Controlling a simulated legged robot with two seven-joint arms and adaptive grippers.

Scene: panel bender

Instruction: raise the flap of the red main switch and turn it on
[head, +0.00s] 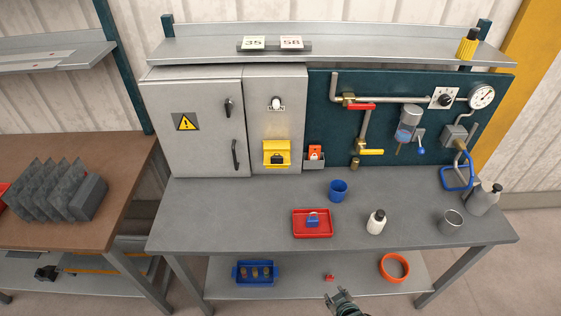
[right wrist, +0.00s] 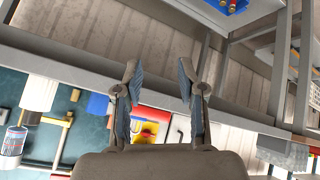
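The main switch housing (head: 277,152) is a yellow box with a dark piece on its front, on the grey cabinet panel under a white lamp (head: 276,104) and a "MAIN" label. No red part of it shows clearly in the head view. In the right wrist view, which is upside down, a yellow shape with red in it (right wrist: 149,129) shows between the fingers and seems to be this housing. My right gripper (head: 341,296) is low in front of the bench, far from the housing; in the wrist view its fingers (right wrist: 158,72) are apart and empty. My left gripper is out of view.
The grey bench (head: 260,215) lies in front of the panel. On it are a red tray (head: 313,236) with a blue padlock-like object, a blue cup (head: 338,189), a white bottle (head: 376,222) and a metal cup (head: 450,221). An orange-red item in a holder (head: 315,153) is right of the housing.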

